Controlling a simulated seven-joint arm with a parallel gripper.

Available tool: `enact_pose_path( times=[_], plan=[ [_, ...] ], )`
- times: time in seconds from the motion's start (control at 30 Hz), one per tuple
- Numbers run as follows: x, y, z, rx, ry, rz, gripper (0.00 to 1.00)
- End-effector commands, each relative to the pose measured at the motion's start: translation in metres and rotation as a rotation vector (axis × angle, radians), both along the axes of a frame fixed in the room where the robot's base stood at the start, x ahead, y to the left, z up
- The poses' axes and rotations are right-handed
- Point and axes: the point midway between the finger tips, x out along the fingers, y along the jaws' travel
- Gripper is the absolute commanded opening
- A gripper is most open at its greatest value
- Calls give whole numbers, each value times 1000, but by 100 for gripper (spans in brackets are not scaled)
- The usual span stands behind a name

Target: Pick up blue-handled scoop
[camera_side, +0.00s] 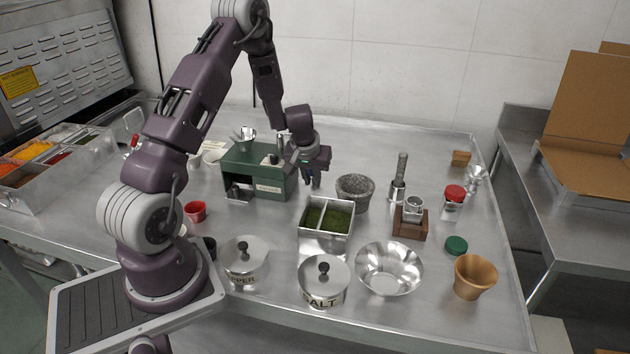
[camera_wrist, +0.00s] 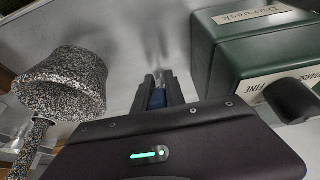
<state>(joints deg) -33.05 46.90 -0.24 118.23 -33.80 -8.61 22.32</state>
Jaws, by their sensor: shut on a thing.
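My gripper (camera_side: 312,182) hangs just right of the green box and behind the divided metal tray in the side view. In the wrist view, my gripper (camera_wrist: 158,90) has its two dark fingers close together on a blue strip, the blue handle of the scoop (camera_wrist: 157,98). The rest of the scoop is hidden by my fingers and wrist, and I cannot make it out in the side view. I cannot tell whether it touches the table.
A green box (camera_side: 268,170) stands close left of my gripper. A speckled stone mortar (camera_side: 354,192) stands to its right. The divided tray (camera_side: 326,217) with green contents is in front. A grater-like steel tool (camera_side: 399,180) and wooden holder (camera_side: 410,223) are farther right.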

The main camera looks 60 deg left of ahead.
Motion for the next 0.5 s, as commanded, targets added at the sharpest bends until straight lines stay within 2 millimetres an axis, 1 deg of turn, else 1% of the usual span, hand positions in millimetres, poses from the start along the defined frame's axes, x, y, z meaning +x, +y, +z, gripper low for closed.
enact_pose_path(
  times=[0.17, 0.27, 0.37, 0.4, 0.47, 0.5],
  plan=[
    [1, 0, 7, 3, -2, -2, 0],
    [1, 0, 22, 5, -4, -2, 0],
    [3, 0, 54, 8, -6, -5, 0],
    [3, -1, 70, 9, -8, -6, 0],
    [3, -1, 93, 7, -10, -4, 0],
    [3, -1, 109, 8, -9, -8, 0]
  ],
)
